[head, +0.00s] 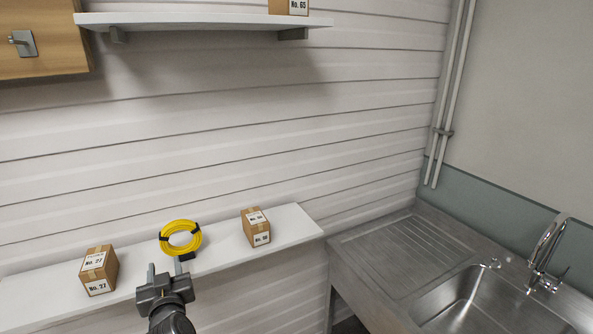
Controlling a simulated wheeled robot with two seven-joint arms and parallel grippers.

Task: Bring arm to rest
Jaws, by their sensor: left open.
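My left gripper (165,268) points away from me over the front part of the lower white shelf (222,257). Its two fingers stand apart with nothing between them. A coiled yellow hose (167,245) with dark ties lies on the shelf just beyond the fingertips. In the picture the right finger reaches close to the coil's lower edge; I cannot tell whether they touch. My right gripper is not in view.
A cardboard box marked No. 27 (99,271) stands left of the coil, and another box (256,227) stands right of it. An upper shelf (200,21) holds a box (297,6). At right are a steel sink (470,300) and a tap (548,245).

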